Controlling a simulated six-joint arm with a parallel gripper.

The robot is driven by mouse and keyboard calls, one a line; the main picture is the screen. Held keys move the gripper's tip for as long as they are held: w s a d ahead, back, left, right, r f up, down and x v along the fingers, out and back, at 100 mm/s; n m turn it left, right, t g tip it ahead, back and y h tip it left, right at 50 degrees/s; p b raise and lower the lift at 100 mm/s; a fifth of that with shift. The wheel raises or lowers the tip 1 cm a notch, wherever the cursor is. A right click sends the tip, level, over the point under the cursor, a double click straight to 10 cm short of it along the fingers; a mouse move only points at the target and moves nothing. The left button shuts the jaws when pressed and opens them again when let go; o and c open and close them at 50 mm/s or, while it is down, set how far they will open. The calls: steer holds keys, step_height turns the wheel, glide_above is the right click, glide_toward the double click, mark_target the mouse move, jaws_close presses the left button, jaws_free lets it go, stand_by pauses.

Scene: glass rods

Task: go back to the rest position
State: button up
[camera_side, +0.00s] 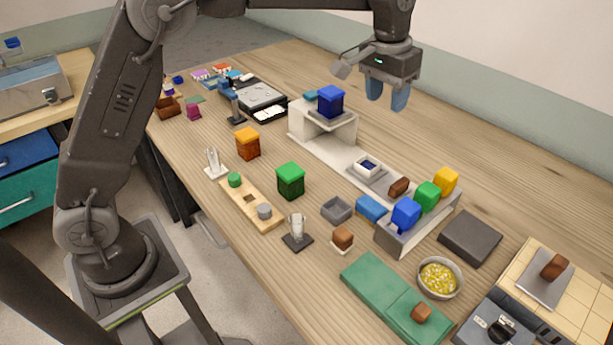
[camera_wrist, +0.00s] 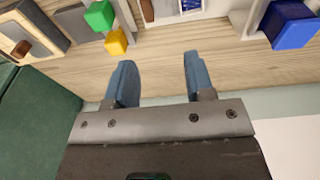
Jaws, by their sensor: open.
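My gripper (camera_side: 387,97) hangs in the air above the back edge of the table, to the right of the raised stand with the dark blue block. Its two blue-grey fingers point down, stand apart and hold nothing. In the wrist view my gripper (camera_wrist: 156,80) shows both fingers spread with bare wood between them. No glass rods can be made out in either view.
A dark blue block (camera_side: 330,101) sits on a white stand (camera_side: 300,122). Blue (camera_side: 406,212), green (camera_side: 427,196) and yellow (camera_side: 446,180) blocks sit at a grey rack. A bowl (camera_side: 439,278) holds yellow bits. The wall is close behind my gripper.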

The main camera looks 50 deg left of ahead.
steer(key=s+a+r+t, duration=0.1)
steer(key=s+a+r, duration=0.15)
steer(key=s, duration=0.25)
steer(key=s+a+r, duration=0.1)
steer(key=s+r, duration=0.2)
steer(key=s, duration=0.1)
steer(key=s+a+f+t, duration=0.1)
steer(key=s+a+f, duration=0.1)
steer(key=s, duration=0.9)
steer(key=s+a+f+t, duration=0.2)
steer(key=s+f, duration=0.1)
steer(key=s, duration=0.8)
steer(key=shift+s+a+f, duration=0.15)
steer(key=shift+a+f, duration=0.2)
